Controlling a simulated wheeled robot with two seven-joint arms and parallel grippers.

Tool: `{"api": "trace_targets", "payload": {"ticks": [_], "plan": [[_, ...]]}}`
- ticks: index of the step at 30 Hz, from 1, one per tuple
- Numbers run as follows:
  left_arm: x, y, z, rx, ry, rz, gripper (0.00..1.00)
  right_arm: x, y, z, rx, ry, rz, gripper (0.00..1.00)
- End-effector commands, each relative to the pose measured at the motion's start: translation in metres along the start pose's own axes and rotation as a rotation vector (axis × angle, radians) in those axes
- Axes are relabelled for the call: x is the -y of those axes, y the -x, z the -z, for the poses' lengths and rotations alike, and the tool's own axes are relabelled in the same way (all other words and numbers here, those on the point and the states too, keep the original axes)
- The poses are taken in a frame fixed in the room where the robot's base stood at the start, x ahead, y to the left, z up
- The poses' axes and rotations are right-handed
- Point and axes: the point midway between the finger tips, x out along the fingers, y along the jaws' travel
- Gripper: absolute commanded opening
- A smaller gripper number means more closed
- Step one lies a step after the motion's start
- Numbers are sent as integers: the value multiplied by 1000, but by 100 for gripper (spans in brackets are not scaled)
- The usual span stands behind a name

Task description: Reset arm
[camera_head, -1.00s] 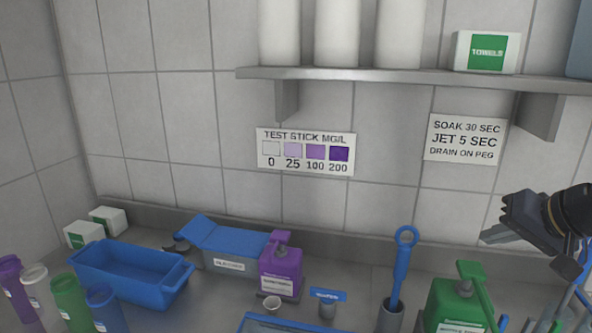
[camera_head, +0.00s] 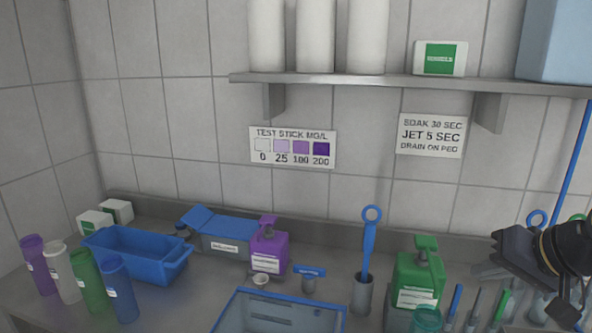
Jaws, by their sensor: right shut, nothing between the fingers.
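My right gripper (camera_head: 492,272) comes in from the right edge and points left. It is shut and empty, raised in front of the wall, to the right of the green pump bottle (camera_head: 418,275). Its dark arm link hides part of the counter's right end. My left gripper is not in the picture.
The counter holds a blue bin (camera_head: 130,257), a purple pump bottle (camera_head: 268,250), a clear blue-rimmed tub (camera_head: 277,316), a blue-handled brush in a grey holder (camera_head: 362,294) and several coloured bottles (camera_head: 88,280) at left. A shelf (camera_head: 400,83) crosses the wall above.

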Motion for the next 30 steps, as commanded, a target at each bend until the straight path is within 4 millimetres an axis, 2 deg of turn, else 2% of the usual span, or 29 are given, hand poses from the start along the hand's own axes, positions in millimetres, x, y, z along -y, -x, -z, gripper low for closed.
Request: {"api": "trace_targets", "payload": {"ticks": [8,11,15,18,22,30], "plan": [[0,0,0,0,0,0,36,6,-15,-88,73,64,-7,0],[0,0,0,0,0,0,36,5,-24,-134,108,101,-8,0],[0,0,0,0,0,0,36,-3,-41,-210,163,163,-6,0],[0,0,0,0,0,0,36,-9,-51,-248,191,198,-5,0],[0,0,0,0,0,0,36,-14,-57,-272,208,221,-5,0],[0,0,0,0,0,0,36,-15,-58,-276,213,223,-5,0]]}}
